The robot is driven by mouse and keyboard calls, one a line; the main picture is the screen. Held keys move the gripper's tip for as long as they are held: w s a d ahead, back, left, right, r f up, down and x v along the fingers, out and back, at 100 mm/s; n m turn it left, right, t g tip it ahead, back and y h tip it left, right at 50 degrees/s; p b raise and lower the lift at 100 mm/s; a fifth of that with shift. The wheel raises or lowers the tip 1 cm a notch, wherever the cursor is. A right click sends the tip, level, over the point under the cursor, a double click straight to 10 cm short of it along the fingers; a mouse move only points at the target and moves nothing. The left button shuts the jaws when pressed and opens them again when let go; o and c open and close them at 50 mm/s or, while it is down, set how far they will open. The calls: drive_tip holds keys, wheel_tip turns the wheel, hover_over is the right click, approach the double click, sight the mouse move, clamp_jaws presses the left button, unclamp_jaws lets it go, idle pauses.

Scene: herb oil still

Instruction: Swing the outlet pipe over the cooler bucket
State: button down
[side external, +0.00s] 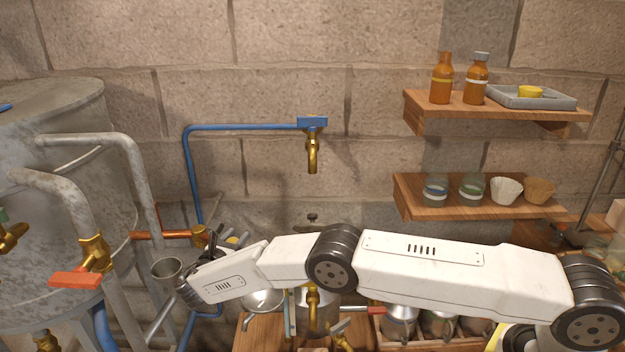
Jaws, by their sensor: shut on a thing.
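My gripper (213,240) is at the left end of my white arm, beside the brass fitting (200,236) on a copper-orange bar (160,235). Its dark fingers are small and partly hidden by my wrist. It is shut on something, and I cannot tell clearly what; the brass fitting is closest. Which pipe is the outlet pipe is unclear. A grey metal cup or funnel (167,268) sits just left of my wrist, above a slanted grey pipe (161,322).
The big grey still tank (50,120) fills the left, with thick pipes and a red-handled brass valve (92,252). A blue pipe (240,127) leads to a brass tap (313,152). Shelves (570,115) with bottles and jars are at right.

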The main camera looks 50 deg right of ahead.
drive_tip(key=shift+a, duration=0.1)
idle(0.4)
drive_tip(key=shift+c, duration=1.3)
unclamp_jaws()
drive_tip(key=v, duration=0.7)
drive_tip(key=shift+s+a, duration=0.2)
drive_tip(key=shift+a, duration=0.15)
